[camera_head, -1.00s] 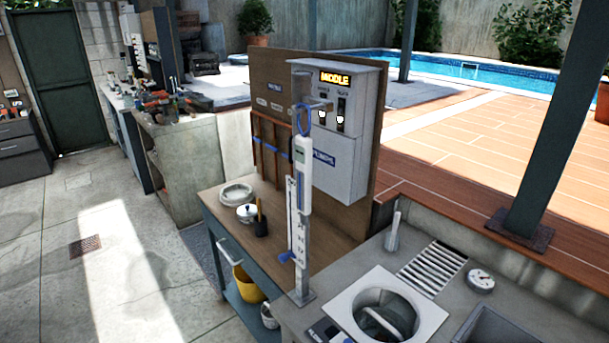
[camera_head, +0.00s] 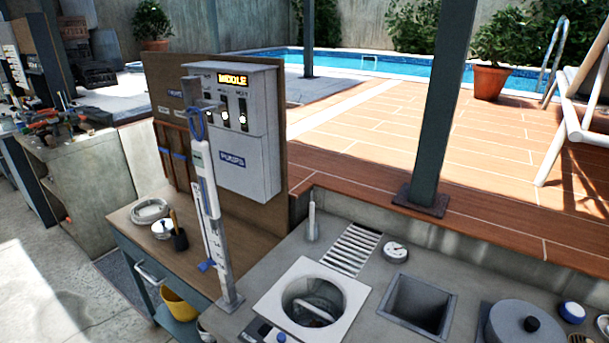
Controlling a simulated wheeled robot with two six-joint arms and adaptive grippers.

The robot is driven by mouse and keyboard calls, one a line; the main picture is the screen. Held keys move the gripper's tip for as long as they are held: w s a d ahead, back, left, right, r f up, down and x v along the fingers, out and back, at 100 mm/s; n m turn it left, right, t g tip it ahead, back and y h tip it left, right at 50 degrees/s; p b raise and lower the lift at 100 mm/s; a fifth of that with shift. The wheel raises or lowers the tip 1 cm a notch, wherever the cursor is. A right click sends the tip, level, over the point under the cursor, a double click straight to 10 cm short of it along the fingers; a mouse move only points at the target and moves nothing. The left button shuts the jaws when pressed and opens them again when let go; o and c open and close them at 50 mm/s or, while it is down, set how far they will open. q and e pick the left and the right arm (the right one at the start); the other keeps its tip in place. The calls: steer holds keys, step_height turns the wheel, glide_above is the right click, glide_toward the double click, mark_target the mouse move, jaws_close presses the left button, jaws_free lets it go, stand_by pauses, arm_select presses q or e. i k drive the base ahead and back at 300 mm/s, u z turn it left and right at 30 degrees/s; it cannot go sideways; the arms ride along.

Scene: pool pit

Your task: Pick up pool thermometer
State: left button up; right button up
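A long white device with a blue cord loop (camera_head: 205,180), which looks like the pool thermometer, hangs upright from an arm near the top of a grey post (camera_head: 222,262). The post stands on the left end of the grey counter (camera_head: 250,318), in front of the pump control box. A scale strip with a blue piece (camera_head: 206,266) shows low beside the post. A small round white dial gauge (camera_head: 396,251) lies on the counter near the slotted grate. Neither of my grippers is in view.
A grey box (camera_head: 238,130) with a lit "MIDDLE" display is fixed to a wooden board behind the post. The counter has a round opening in a white plate (camera_head: 350,292), a square basin (camera_head: 447,312) and a grey lidded pot (camera_head: 512,325). A dark column (camera_head: 441,110) stands behind.

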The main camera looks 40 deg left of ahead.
mark_target(200, 151)
steer(key=z, duration=0.5)
steer(key=k, duration=1.15)
steer(key=u, duration=1.85)
steer(key=i, duration=0.35)
steer(key=z, duration=0.1)
